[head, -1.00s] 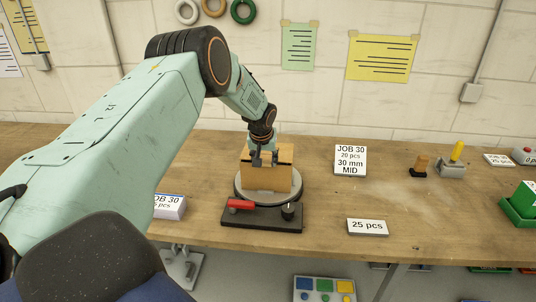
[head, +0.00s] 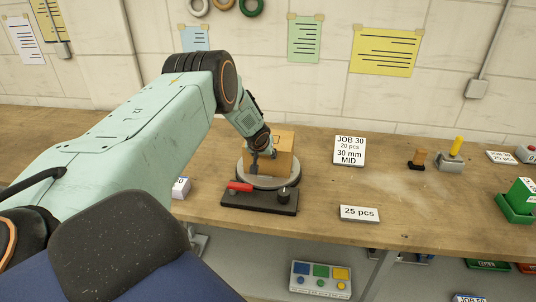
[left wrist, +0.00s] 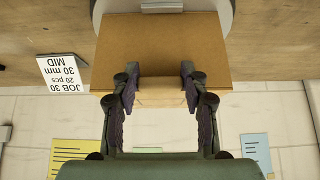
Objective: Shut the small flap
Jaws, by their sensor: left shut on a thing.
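A tan cardboard box (head: 285,152) stands on a round grey turntable (head: 292,183) on the workbench. My left gripper (head: 262,155) is at the box's left front side in the head view. In the left wrist view, the gripper (left wrist: 160,90) has one finger on each side of a narrow tan flap (left wrist: 160,97), closed on it. The flap lies against or close to the box's broad face (left wrist: 160,40); any gap between them is hard to tell. The arm and fingers hide part of the box in the head view. My right gripper is not in view.
The turntable has a dark base (head: 258,202) with a red handle (head: 240,187) and a black knob (head: 284,194). A "JOB 30" sign (head: 349,151) stands to the right, and a "25 pcs" sign (head: 359,214) in front. The bench between them is clear.

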